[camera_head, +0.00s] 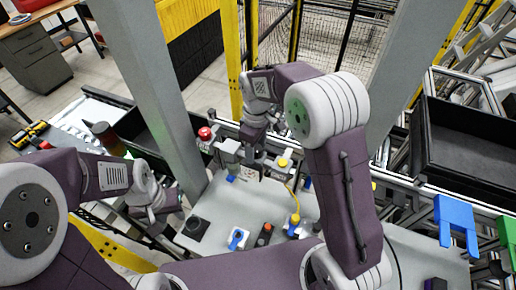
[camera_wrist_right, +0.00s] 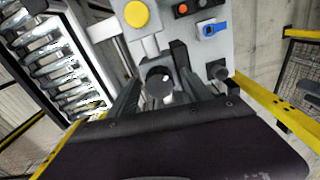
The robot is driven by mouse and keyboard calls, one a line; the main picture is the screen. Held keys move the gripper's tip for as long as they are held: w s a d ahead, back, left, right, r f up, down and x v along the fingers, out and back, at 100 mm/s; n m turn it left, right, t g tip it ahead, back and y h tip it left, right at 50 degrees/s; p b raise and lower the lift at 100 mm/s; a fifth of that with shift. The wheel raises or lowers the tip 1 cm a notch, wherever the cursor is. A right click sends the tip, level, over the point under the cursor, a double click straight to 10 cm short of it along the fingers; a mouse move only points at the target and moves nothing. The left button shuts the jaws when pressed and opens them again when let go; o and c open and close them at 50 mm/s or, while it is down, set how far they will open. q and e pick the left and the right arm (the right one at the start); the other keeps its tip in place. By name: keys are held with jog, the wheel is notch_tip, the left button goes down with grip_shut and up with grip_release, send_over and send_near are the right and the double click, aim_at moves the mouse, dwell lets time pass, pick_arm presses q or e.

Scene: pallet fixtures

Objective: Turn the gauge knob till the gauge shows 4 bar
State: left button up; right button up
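In the right wrist view, a dark round knob (camera_wrist_right: 160,83) on a pale mount lies between the fingers of my right gripper (camera_wrist_right: 165,72). A finger shows on each side of it, with gaps, so the fingers look open around it. In the head view my right gripper (camera_head: 251,168) points down at the back edge of the grey panel (camera_head: 215,207); the knob there is hidden by it. I cannot make out a gauge dial or its reading. My left gripper (camera_head: 166,207) hangs left of the panel, away from the controls, its fingers too small to judge.
The panel carries a black knob (camera_head: 195,228), a blue switch (camera_head: 238,239) and a small red-and-black button box (camera_head: 265,233). A red button (camera_head: 205,133) stands behind left. A grey post (camera_head: 150,75) rises close behind my left arm. A black bin (camera_head: 465,140) is at right.

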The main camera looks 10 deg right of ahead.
jog(key=shift+w+a, duration=0.15)
jog(key=shift+a, duration=0.05)
jog(key=shift+r, duration=0.3)
notch_tip(320, 180, up, 8)
jog(key=shift+r+b, duration=0.15)
jog(key=shift+b, duration=0.45)
